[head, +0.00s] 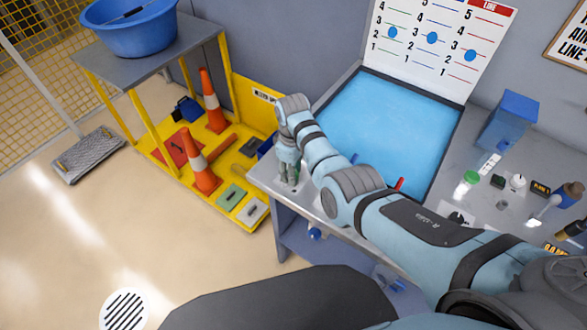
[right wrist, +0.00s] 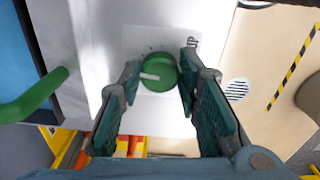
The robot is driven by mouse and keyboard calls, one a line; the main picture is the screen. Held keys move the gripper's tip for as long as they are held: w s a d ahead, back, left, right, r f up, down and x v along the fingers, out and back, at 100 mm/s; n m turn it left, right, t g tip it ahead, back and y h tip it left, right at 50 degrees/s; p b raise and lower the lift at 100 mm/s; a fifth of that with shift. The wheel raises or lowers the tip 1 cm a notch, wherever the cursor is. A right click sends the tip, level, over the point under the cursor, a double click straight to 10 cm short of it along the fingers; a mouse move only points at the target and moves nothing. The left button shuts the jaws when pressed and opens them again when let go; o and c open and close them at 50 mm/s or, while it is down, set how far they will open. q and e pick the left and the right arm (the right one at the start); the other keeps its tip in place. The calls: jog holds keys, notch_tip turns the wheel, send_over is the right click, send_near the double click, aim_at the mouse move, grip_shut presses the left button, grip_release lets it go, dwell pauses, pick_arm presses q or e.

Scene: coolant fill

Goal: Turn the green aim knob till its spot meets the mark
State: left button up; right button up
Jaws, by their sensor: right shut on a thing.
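The green aim knob (right wrist: 158,73) is round with a white bar on its face. The bar points left in the right wrist view. The knob sits on a pale plate (right wrist: 140,42) with dark lettering above right, partly covered by a finger. My right gripper (right wrist: 160,76) is shut on the knob, one finger on each side. In the head view my right gripper (head: 289,172) points down at the near left corner of the bench, and the knob cannot be made out there. I cannot clearly tell the mark. My left gripper is not in view.
A blue tank (head: 390,120) fills the middle of the bench, with a numbered board (head: 440,45) behind it. A green curved pipe (right wrist: 35,98) stands left of the fingers in the wrist view. Yellow shelving with traffic cones (head: 211,100) stands left of the bench.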

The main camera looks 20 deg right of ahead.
jog(key=m+p, duration=0.1)
jog(key=m, duration=0.2)
jog(key=shift+s+a+m+p, duration=0.1)
jog(key=shift+s+m+p, duration=0.05)
jog(key=shift+m+p, duration=0.55)
jog(key=shift+m, duration=1.6)
jog(key=o, duration=1)
jog(key=shift+o, duration=0.7)
jog(key=shift+w+f, duration=0.1)
jog(key=shift+w, duration=0.15)
